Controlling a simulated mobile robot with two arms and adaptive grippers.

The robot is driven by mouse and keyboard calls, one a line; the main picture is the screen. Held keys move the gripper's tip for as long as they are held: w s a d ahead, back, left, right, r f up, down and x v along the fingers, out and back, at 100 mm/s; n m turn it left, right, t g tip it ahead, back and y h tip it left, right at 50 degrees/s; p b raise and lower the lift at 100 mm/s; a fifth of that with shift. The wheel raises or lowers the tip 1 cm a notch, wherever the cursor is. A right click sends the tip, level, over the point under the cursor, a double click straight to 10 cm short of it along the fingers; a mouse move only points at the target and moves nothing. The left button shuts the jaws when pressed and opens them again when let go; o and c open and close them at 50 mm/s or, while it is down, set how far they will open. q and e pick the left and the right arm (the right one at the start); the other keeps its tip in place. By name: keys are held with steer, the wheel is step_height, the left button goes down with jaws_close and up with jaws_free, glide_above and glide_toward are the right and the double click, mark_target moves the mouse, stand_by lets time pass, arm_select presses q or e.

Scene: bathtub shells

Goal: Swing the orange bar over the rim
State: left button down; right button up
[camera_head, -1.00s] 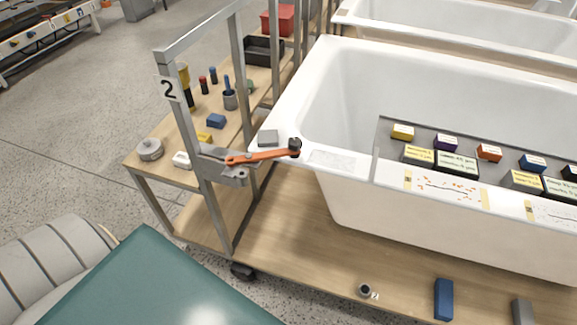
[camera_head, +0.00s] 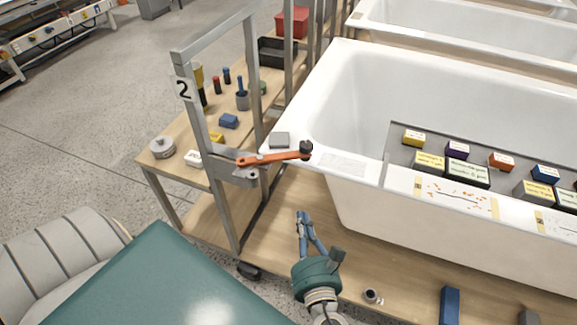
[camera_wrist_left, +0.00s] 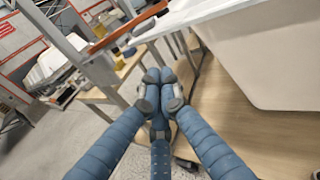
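The orange bar (camera_head: 275,158) lies roughly level, from the grey bracket (camera_head: 232,168) on the metal post to a black knob (camera_head: 306,148). The knob end is at the near left corner of the bathtub rim (camera_head: 340,165); I cannot tell whether it touches. My left gripper (camera_head: 303,214) is below and in front of the bar, apart from it, pointing up the picture. Its blue fingers are together and empty. In the left wrist view the fingertips (camera_wrist_left: 158,76) meet, with the orange bar (camera_wrist_left: 128,32) beyond them and the white tub (camera_wrist_left: 265,55) at right. My right gripper is not in view.
The metal frame (camera_head: 212,150) marked 2 stands left of the tub. A side shelf behind it holds several small items. A grey tray (camera_head: 400,155) with small boxes lies across the tub. A blue block (camera_head: 449,305) and a ring (camera_head: 372,296) lie on the lower wooden deck.

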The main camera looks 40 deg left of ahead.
arm_select(q)
steer(key=shift+y, duration=0.8)
steer(key=r, duration=0.5)
steer(key=shift+s+a+r, duration=0.15)
steer(key=shift+s+a, duration=0.1)
steer(key=shift+s, duration=0.15)
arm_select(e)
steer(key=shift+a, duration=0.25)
arm_select(q)
steer(key=p, duration=0.2)
glide_toward(286, 159)
steer(key=x, duration=0.5)
steer(key=shift+w+a, duration=0.15)
steer(key=shift+w, duration=0.05)
steer(key=shift+w+a, duration=0.5)
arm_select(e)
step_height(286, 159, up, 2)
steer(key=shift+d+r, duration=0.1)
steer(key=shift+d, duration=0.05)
